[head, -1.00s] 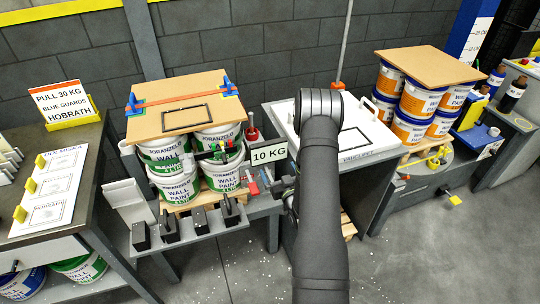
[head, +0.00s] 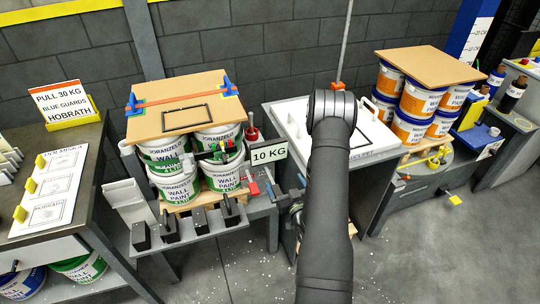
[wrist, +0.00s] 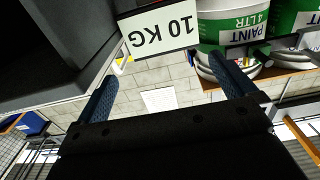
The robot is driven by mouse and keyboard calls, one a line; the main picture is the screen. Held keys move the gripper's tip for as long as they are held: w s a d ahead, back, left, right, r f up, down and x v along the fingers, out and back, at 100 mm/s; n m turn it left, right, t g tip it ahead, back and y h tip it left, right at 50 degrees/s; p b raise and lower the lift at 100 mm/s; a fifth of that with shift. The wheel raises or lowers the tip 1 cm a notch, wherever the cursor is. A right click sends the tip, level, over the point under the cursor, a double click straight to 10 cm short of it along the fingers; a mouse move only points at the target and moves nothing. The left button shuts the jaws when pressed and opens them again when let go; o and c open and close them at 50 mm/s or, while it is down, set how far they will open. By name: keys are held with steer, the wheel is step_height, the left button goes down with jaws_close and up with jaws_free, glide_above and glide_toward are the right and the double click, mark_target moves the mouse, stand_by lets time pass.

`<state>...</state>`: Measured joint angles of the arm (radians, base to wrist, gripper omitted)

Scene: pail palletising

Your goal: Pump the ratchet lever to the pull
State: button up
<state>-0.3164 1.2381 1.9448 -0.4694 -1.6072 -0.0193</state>
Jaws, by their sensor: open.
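An orange strap (head: 180,98) crosses the board (head: 165,119) on the left stack of white and green paint pails (head: 176,187), between blue corner guards. A dark and green ratchet (head: 218,151) sits at the stack's front right. A small red grip (head: 253,188) shows lower right of it; whether it is the lever's end I cannot tell. A sign beside the stack reads 10 KG (head: 269,154). My gripper (head: 286,186) is below that sign, apart from the pails. In the wrist view my gripper (wrist: 166,88) has its blue fingers apart, with nothing between them.
A card reading PULL 30 KG, BLUE GUARDS, HOBRATH (head: 62,103) stands on the left bench. Dark blocks (head: 170,226) line the shelf before the pails. A white-topped bench (head: 372,140) is right of my gripper. A second, orange-labelled pail stack (head: 418,103) stands farther right.

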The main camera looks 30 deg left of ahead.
steer(key=v, duration=0.3)
steer(key=shift+s+d, duration=0.25)
steer(key=shift+s, duration=0.05)
steer(key=shift+c, duration=0.4)
